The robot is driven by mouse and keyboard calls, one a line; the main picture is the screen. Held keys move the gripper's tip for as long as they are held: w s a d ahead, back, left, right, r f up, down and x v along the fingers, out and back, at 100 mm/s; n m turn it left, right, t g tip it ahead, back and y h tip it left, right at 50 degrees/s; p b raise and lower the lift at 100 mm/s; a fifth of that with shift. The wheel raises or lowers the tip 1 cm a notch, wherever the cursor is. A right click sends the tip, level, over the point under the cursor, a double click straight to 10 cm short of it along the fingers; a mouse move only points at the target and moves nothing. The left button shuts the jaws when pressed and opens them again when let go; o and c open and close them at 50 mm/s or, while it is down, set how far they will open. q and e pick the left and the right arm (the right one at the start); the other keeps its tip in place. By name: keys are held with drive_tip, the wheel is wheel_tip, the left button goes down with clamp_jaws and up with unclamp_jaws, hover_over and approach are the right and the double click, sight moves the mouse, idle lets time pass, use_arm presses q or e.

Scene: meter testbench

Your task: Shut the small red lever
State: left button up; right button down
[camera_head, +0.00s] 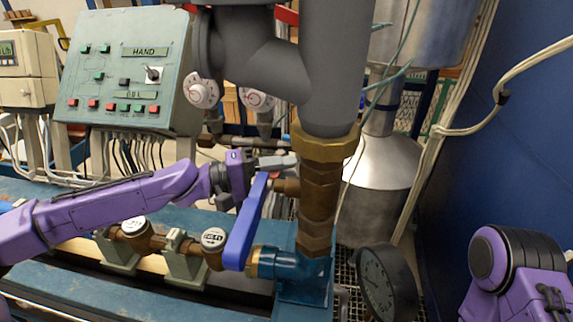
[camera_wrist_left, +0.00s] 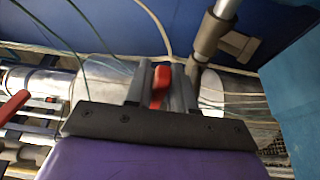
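The small red lever (camera_wrist_left: 159,86) shows in the left wrist view between the two grey fingers of my left gripper (camera_wrist_left: 160,90). It fills the narrow gap between them, and they appear shut on it. In the head view my left gripper (camera_head: 278,162) points right, its fingers beside the brass fittings of the upright pipe, just above the top of the blue lever. My right gripper is not in view; only part of my right arm shows at lower right.
The large blue lever (camera_head: 245,225) hangs below my left gripper. The thick grey pipe (camera_head: 330,65) stands close by on the right. A round gauge (camera_head: 388,285) is at lower right, and a control panel (camera_head: 128,72) stands behind my left arm. Another red handle (camera_wrist_left: 12,105) shows in the wrist view.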

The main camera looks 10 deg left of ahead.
use_arm(q)
drive_tip(key=shift+s+d+r, duration=0.1)
drive_tip(key=shift+d+r, duration=0.05)
drive_tip(key=shift+d, duration=0.15)
clamp_jaws()
